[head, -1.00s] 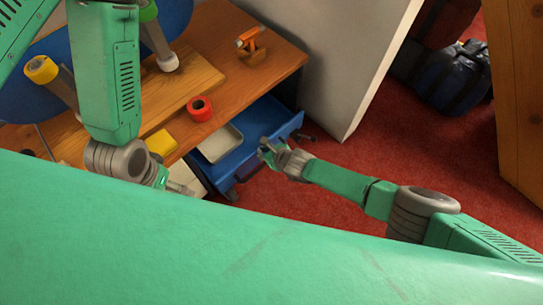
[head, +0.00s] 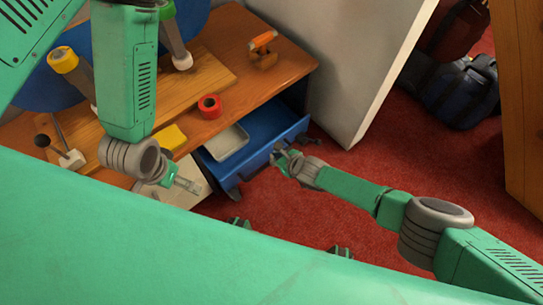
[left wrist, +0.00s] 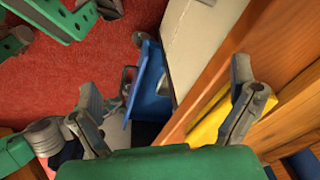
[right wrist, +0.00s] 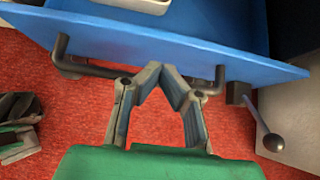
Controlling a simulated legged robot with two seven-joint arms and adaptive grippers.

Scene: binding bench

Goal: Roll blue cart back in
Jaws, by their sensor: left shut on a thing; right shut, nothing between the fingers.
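The blue cart (head: 270,133) stands partly out from under the wooden bench, with a pale tray (head: 229,142) in it. Its blue front panel (right wrist: 170,45) and dark bar handle (right wrist: 90,69) fill the top of the right wrist view. My right gripper (head: 279,156) is shut and empty. In its wrist view the joined fingertips (right wrist: 164,68) hide the handle's middle; I cannot tell if they touch it. My left gripper (head: 190,186) is low at the bench's front edge. In its wrist view its fingers (left wrist: 168,105) stand apart, and what they hold cannot be made out.
The bench (head: 285,75) carries a red tape roll (head: 209,106), a yellow block (head: 169,138) and an orange-handled tool (head: 263,42). A white panel (head: 355,60) stands right of the cart. A dark lever with a ball knob (right wrist: 273,142) sits beside the cart. Red carpet (head: 370,180) is open in front.

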